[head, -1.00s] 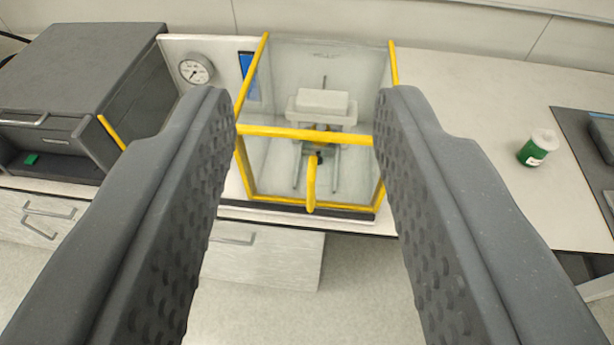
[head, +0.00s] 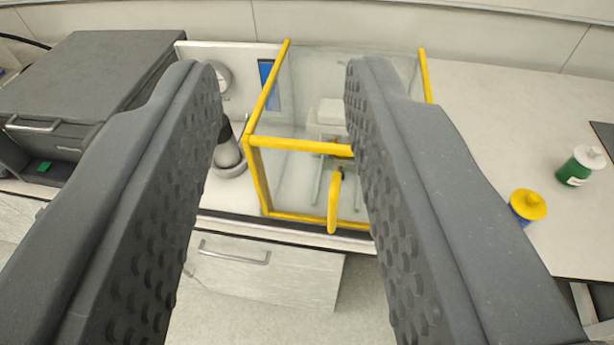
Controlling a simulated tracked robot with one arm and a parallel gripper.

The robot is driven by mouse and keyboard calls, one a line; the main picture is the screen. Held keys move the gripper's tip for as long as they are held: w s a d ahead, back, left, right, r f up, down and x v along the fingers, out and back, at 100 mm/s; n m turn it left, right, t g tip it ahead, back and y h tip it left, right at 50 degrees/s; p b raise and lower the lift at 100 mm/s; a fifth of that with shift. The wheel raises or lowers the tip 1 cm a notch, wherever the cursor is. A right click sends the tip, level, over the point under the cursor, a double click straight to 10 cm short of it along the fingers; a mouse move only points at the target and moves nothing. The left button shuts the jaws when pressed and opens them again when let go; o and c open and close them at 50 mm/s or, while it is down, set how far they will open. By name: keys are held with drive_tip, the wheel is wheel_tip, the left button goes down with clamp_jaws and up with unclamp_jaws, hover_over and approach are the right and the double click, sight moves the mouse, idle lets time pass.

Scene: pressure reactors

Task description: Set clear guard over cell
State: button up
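The clear guard (head: 262,180) is a see-through box with yellow edges, standing upright on the bench platform. Its yellow handle (head: 334,202) is on the front. A white block on a stand with rods (head: 328,113) shows through the panels. A grey cylinder with a dark top (head: 229,158), possibly the cell, stands just left of the guard, partly hidden by my left finger. My gripper (head: 276,85) is open and empty, above and in front of the guard. My right finger hides part of the guard's right side.
A dark grey cabinet (head: 95,75) stands at the left. A gauge (head: 222,76) and blue screen (head: 265,72) are on the panel behind. A yellow-lidded jar (head: 528,205) and green jar (head: 580,166) stand right on clear bench. A drawer (head: 270,272) is below.

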drive_tip(key=w+a+f+t+y+b, duration=0.1)
drive_tip(key=w+a+f+b, duration=0.1)
drive_tip(key=w+f, duration=0.6)
drive_tip(key=m+t+h+b, duration=0.1)
drive_tip(key=m+h+b, duration=0.3)
drive_tip(key=h, duration=0.1)
approach(331, 216)
drive_tip(key=a+r, duration=0.4)
drive_tip(key=r, duration=0.6)
wheel_tip(331, 216, down, 10)
drive_tip(key=s+g+h+b, duration=0.1)
drive_tip(key=s+h+b, duration=0.1)
drive_tip(key=h, duration=0.1)
drive_tip(key=b+x, duration=0.1)
drive_tip(key=x, duration=0.3)
drive_tip(key=d+x, duration=0.1)
drive_tip(key=x, duration=0.4)
drive_tip(key=b+x, duration=0.1)
drive_tip(key=x, duration=0.3)
drive_tip(key=shift+w+d+r+b, duration=0.1)
drive_tip(key=shift+w+d+b, duration=0.05)
drive_tip(key=shift+d+b, duration=0.15)
clamp_jaws()
